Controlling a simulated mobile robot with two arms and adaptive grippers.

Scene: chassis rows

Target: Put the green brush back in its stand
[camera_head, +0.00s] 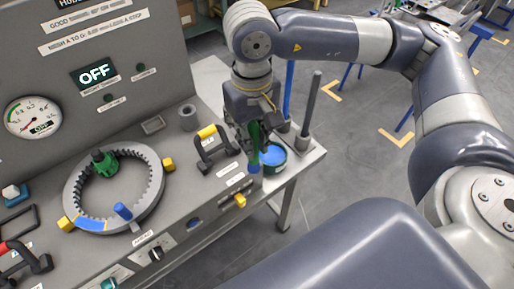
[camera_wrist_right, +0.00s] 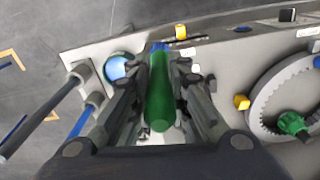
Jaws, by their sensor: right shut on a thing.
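The green brush (camera_head: 254,138) is in my right gripper (camera_head: 252,127), which is shut on its green handle. The brush points down, with its blue end (camera_head: 254,166) lowest, beside a dark green pot with blue inside (camera_head: 273,159). In the wrist view the green handle (camera_wrist_right: 160,95) lies between the fingers, and the blue pot interior (camera_wrist_right: 116,68) shows to their left. I cannot tell whether the blue end touches the bench. A short grey hollow cylinder (camera_head: 188,117) stands on the bench; I cannot tell whether it is the stand. My left gripper is not in view.
A grey upright rod (camera_head: 311,104) and a blue one (camera_head: 288,90) stand near the bench's right edge. A black handle with yellow end (camera_head: 212,150) is left of the brush. A toothed ring (camera_head: 151,205) lies further left.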

